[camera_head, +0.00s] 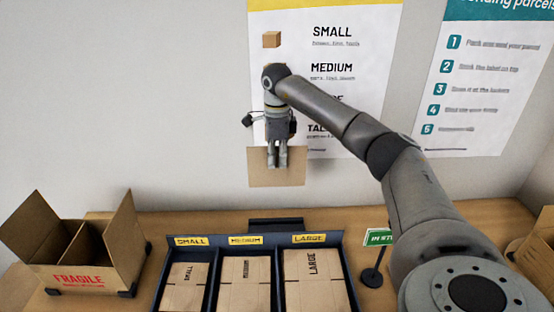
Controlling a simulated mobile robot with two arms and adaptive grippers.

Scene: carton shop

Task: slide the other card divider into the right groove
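My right gripper (277,162) hangs down at the middle of the view, in front of the wall. It is shut on the top of a flat brown card divider (294,176), held upright in the air well above the table. An open carton (80,281) marked FRAGILE stands at the left of the table, its flaps spread. A card panel (88,245) stands inside it and splits the visible space. The grooves are too small to make out. The held divider is apart from the carton, up and to its right. My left gripper is not in view.
A dark rack (212,283) with flat cartons in small, medium and large bays stands at the front middle. A green sign (378,237) on a stand is right of it. Another open carton (541,256) is at the right edge. Posters hang behind.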

